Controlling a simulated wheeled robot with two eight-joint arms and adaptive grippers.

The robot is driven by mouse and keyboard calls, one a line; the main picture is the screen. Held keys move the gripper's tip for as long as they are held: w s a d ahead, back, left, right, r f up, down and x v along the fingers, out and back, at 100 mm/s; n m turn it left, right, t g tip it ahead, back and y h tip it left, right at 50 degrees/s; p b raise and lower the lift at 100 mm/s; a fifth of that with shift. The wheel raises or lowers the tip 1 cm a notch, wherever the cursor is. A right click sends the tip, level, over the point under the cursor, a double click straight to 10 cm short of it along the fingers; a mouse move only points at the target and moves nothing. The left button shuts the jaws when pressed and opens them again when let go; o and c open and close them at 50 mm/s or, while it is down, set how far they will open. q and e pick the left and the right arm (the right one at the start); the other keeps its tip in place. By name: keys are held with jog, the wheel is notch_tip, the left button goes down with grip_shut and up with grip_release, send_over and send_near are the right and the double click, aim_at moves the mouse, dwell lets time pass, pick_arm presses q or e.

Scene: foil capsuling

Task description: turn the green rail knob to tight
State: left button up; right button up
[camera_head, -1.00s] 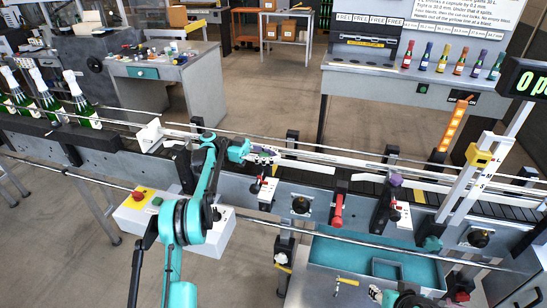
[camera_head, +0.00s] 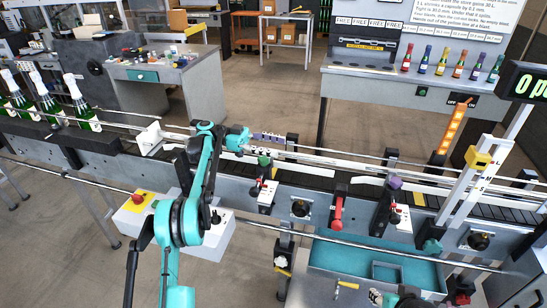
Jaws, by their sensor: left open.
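The green rail knob (camera_head: 264,161) sits on top of a rail clamp post at the near side of the conveyor, above a white scale plate with a red pointer (camera_head: 266,192). My left gripper (camera_head: 270,139) is open, reaching in from the left over the conveyor rails. It is just behind and above the green knob, apart from it in the picture, and nothing shows between its fingers. The knob's top is uncovered. I cannot tell from here whether it is tight. My right gripper's fingers do not show.
A purple knob (camera_head: 396,183) tops a similar clamp farther right. A red lever (camera_head: 338,213) stands between the clamps. Foil-topped bottles (camera_head: 80,103) stand at the left. A yellow-headed post (camera_head: 478,158) rises at the right. A teal tray (camera_head: 335,252) lies below in front.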

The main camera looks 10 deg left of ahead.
pick_arm(q)
jog(key=shift+r, duration=2)
